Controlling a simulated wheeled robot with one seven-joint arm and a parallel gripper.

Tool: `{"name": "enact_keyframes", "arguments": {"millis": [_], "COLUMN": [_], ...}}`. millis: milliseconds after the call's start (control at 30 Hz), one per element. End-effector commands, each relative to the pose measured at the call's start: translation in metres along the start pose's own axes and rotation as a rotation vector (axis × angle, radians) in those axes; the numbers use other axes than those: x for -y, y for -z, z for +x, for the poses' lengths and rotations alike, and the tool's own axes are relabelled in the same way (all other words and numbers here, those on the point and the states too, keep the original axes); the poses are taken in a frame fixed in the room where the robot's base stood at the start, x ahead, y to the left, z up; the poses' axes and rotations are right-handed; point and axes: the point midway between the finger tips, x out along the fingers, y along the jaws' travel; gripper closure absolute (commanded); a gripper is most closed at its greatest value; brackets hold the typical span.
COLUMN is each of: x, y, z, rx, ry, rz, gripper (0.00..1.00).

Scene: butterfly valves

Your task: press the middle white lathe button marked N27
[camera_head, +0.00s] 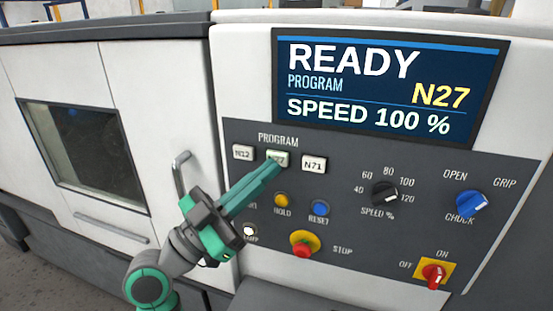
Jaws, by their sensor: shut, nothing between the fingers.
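The lathe panel has a row of three white buttons under the word PROGRAM. The left one is the N12 button (243,153) and the right one is the N71 button (314,164). The middle N27 button (277,155) looks pale green, and its lower part is covered by my fingertips. My gripper (273,166) is shut and empty, its green fingers pointing up to the middle button. The tips overlap the button in the picture; I cannot tell for sure whether they touch it. The screen (390,85) reads READY, PROGRAM N27, SPEED 100 %.
Below the row are a yellow HOLD button (281,200), a blue RESET button (320,208) and a red STOP button (304,244). A black speed knob (384,193), blue chuck knob (471,203) and red switch (433,274) are at right. A door handle (180,172) stands left of my gripper.

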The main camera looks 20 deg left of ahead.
Motion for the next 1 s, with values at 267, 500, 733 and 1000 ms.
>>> {"name": "enact_keyframes", "arguments": {"millis": [267, 500, 733, 1000], "x": [0.000, -0.005, -0.015, -0.025], "y": [0.000, 0.006, 0.016, 0.025], "z": [0.000, -0.009, -0.022, -0.035], "rx": [0.000, 0.000, 0.000, 0.000], "ry": [0.000, 0.001, 0.002, 0.001], "rz": [0.000, -0.001, 0.001, 0.000], "gripper": [1.00, 1.00, 1.00, 1.00]}}
